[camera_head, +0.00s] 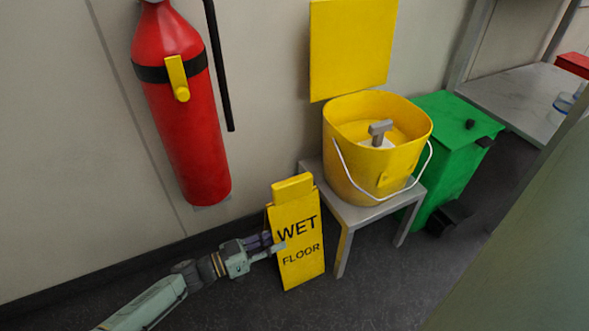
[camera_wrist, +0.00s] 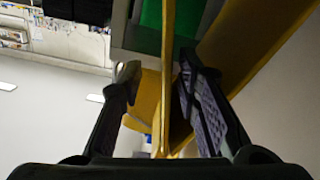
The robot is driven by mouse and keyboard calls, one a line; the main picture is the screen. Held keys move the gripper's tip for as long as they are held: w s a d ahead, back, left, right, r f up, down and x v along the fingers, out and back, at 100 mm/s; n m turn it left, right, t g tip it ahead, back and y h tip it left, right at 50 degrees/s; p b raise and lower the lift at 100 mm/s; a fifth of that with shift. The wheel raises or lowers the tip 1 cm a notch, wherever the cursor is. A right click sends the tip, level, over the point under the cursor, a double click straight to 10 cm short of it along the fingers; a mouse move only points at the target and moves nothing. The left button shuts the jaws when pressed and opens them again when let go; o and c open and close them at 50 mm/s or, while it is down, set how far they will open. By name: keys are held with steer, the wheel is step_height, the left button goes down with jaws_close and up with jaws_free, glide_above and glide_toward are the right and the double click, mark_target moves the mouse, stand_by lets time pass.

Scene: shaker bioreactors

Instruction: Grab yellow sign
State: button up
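The yellow sign (camera_head: 300,240), reading WET FLOOR, stands upright on the dark floor against the wall, left of a small grey table. My gripper (camera_head: 274,243) is at the sign's left edge in the head view, at about mid-height. In the wrist view the sign (camera_wrist: 166,70) shows edge-on as a thin yellow strip between the two fingers of my gripper (camera_wrist: 158,75). The fingers are spread, with the left one clearly apart from the strip and the right one closer to it. Whether the right finger touches the sign is unclear.
A yellow bucket (camera_head: 347,184) with a white handle stands on the grey table (camera_head: 345,214), right of the sign. A green bin (camera_head: 455,165) is farther right. A red fire extinguisher (camera_head: 183,130) hangs on the wall above my arm. The floor in front is clear.

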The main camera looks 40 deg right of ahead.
mark_target(295, 233)
steer(key=x, duration=0.2)
steer(key=b+x, duration=0.1)
steer(key=x, duration=0.1)
steer(key=w+b+x, duration=0.1)
steer(key=x, duration=0.2)
steer(key=shift+s+d+r, duration=0.1)
steer(key=shift+d+r, duration=0.05)
steer(key=shift+d, duration=0.05)
steer(key=shift+c, duration=0.4)
jaws_close()
